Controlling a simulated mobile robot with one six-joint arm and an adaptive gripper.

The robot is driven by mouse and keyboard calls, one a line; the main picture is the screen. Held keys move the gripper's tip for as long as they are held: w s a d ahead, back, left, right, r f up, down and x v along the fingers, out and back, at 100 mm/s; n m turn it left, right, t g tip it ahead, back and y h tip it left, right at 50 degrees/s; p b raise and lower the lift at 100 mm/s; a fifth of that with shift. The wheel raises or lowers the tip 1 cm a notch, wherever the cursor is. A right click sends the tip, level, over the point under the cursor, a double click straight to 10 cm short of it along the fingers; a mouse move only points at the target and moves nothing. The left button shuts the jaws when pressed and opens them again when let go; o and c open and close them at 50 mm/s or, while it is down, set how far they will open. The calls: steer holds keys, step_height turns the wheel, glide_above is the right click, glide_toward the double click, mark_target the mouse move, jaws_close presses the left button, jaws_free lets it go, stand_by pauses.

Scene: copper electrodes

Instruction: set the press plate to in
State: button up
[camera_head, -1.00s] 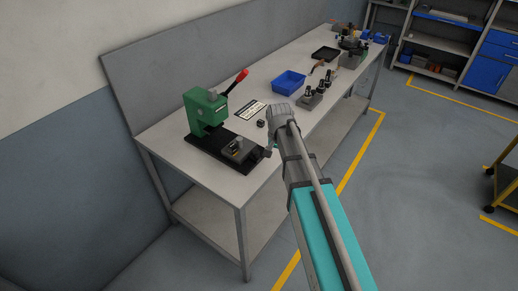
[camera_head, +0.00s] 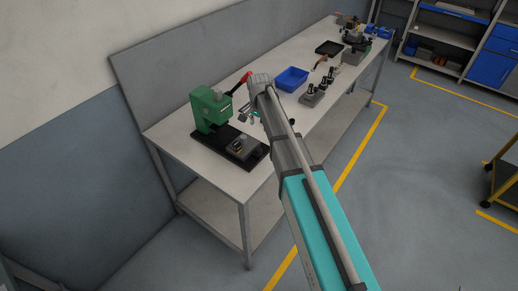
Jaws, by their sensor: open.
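A green press (camera_head: 208,109) with a red-tipped lever (camera_head: 241,80) stands at the near left end of the table. Its black base (camera_head: 219,145) reaches toward the table's front edge. The press plate (camera_head: 241,148), a grey block with a small part on it, sits at the outer front end of that base, apart from the green press body. My gripper (camera_head: 247,116) is open and empty, above the table just right of the press and behind the plate. My arm hides part of the table beyond.
A blue bin (camera_head: 292,79), a grey block with several dark posts (camera_head: 313,94) and a black tray (camera_head: 328,47) stand farther along the table (camera_head: 180,150). The floor in front is clear, with yellow lines. A cart (camera_head: 503,180) stands at the right.

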mark_target(259, 150)
steer(key=shift+f, duration=0.2)
step_height(259, 150, down, 13)
steer(key=b, duration=1.3)
steer(key=shift+f+b, duration=0.2)
steer(key=shift+b, duration=0.15)
jaws_close()
stand_by(0.3)
